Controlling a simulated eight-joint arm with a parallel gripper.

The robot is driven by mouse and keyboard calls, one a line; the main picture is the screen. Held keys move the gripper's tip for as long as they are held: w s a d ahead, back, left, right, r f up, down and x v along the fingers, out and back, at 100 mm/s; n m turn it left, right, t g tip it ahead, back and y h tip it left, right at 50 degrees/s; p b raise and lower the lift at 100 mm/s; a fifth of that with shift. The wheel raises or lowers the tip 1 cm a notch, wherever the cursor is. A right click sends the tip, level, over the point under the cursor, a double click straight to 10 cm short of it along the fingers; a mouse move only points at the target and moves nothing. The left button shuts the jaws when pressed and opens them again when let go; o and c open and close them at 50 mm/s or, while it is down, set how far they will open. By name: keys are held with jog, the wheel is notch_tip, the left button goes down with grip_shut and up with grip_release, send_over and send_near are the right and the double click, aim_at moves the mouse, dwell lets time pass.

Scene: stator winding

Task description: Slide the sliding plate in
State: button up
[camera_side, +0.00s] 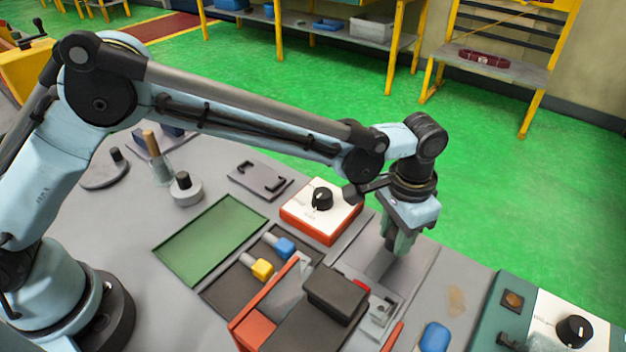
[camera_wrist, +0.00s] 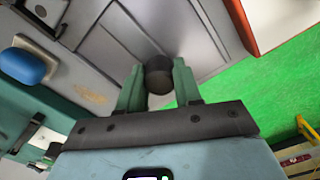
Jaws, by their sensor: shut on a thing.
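My gripper (camera_side: 398,242) points down at the grey work surface, right of the red-and-white box. In the wrist view its two green fingers (camera_wrist: 157,72) are closed around a dark round knob (camera_wrist: 159,80). The knob stands on a flat grey panel, which looks like the sliding plate (camera_wrist: 187,30). In the side view the plate (camera_side: 412,268) shows as a grey surface beside and below the fingers. The fingers hide the knob there. I cannot tell how far in the plate sits.
A red-and-white box with a black dial (camera_side: 322,199) stands left of my gripper. A dark block (camera_side: 336,292) and red-edged fixture (camera_side: 262,310) stand in front. A blue knob (camera_side: 435,337) and green unit (camera_side: 513,300) are at the right. A green tray (camera_side: 211,240) lies left.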

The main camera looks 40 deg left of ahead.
aim_at(373, 274)
jog(key=shift+s, duration=3.45)
jog(key=o, duration=0.8)
jog(key=shift+c, duration=0.2)
jog(key=shift+r, duration=3.05)
jog(key=s+a+r+n+t, duration=0.2)
jog(key=a, duration=0.8)
jog(key=s+a+r+n+t, duration=0.1)
jog(key=a+n+t, duration=0.1)
jog(key=a, duration=0.8)
jog(key=s+a+r+n+t, duration=0.2)
jog(key=a+t, duration=0.1)
jog(key=a, duration=0.7)
jog(key=shift+s+r, duration=0.3)
jog(key=shift+s, duration=0.05)
